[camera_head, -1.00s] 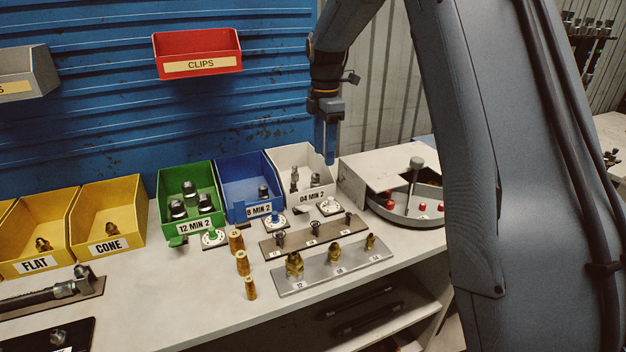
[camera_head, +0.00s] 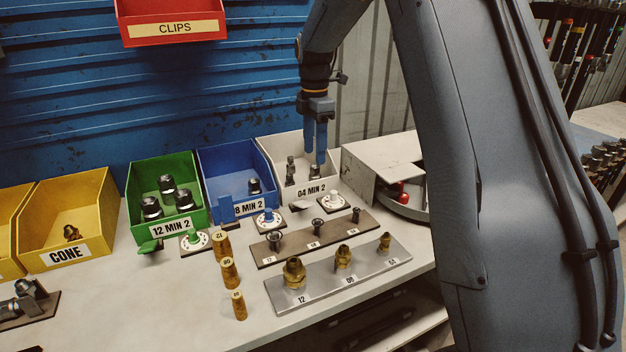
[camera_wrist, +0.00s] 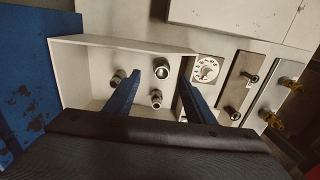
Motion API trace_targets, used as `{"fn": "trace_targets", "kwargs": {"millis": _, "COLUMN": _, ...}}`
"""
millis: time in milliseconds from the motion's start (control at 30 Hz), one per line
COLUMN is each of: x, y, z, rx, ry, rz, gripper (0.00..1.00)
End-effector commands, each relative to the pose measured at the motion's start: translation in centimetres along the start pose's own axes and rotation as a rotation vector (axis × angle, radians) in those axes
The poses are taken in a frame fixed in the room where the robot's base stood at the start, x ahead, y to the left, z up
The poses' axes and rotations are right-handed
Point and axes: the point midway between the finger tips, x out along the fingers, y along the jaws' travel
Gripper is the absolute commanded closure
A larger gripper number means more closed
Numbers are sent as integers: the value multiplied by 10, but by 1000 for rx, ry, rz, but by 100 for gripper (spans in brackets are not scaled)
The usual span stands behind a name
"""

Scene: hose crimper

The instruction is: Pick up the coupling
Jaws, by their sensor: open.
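The task's coupling is not singled out; dark metal couplings stand in the white bin labelled 04 MIN 2 (camera_head: 268,160). In the head view one coupling (camera_head: 290,172) stands left of my gripper (camera_head: 314,160), and another (camera_head: 315,172) is just below the fingertips, partly hidden. In the wrist view the bin (camera_wrist: 90,44) holds three: one at left (camera_wrist: 117,78) beside the left finger, one upper (camera_wrist: 160,68) and one lower (camera_wrist: 156,98). My open gripper (camera_wrist: 160,82) has blue fingers on either side of the latter two in the picture. I see no contact.
The blue 8 MIN 2 bin (camera_head: 222,165) and green 12 MIN 2 bin (camera_head: 142,178) adjoin at left. A dial (camera_head: 333,202) and a rack of fittings (camera_head: 275,250) are in front. A pale box (camera_head: 380,160) stands close at right.

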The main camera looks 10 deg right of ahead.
Motion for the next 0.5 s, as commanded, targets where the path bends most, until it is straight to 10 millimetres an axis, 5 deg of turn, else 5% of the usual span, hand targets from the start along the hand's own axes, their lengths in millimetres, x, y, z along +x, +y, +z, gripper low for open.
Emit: {"fn": "trace_targets", "kwargs": {"millis": 500, "x": 61, "y": -4, "z": -2, "rx": -1, "ry": 0, "rz": -2, "gripper": 51}}
